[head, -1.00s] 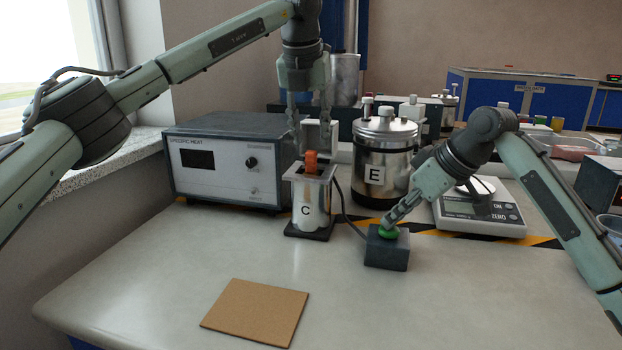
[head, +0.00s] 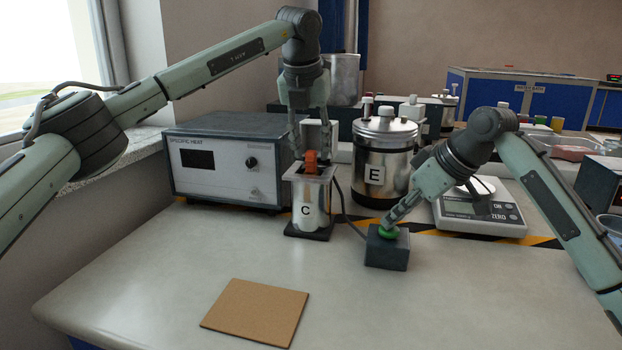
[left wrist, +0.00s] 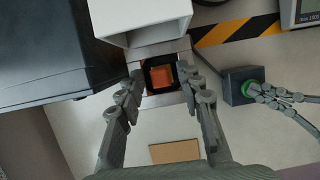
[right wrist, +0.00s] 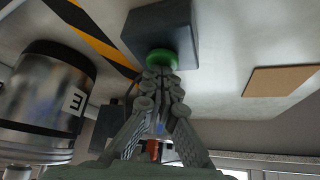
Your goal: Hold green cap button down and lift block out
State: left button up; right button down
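The green cap button (head: 388,231) sits on a dark box (head: 386,252) on the bench. My right gripper (head: 387,226) is shut, its fingertips touching the green cap; this also shows in the right wrist view (right wrist: 160,70). An orange block (head: 311,162) stands in the open top of the metal container marked C (head: 308,208). My left gripper (head: 311,152) points down with its fingertips at the sides of the block's top. In the left wrist view the fingers (left wrist: 162,77) are spread, with the block (left wrist: 161,78) between and beyond them; contact is not visible.
The Specific Heat box (head: 222,165) stands left of container C, and metal vessel E (head: 384,160) stands behind right. A scale (head: 478,208) is at the right. A brown mat (head: 255,312) lies on clear bench in front.

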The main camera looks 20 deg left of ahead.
pick_arm(q)
jog(key=shift+f, duration=1.1)
pick_arm(e)
jog(key=shift+f, duration=0.1)
pick_arm(q)
grip_shut()
jog(key=shift+r, duration=4.3)
jog(key=s, duration=1.1)
pick_arm(e)
jog(key=shift+r, duration=3.1)
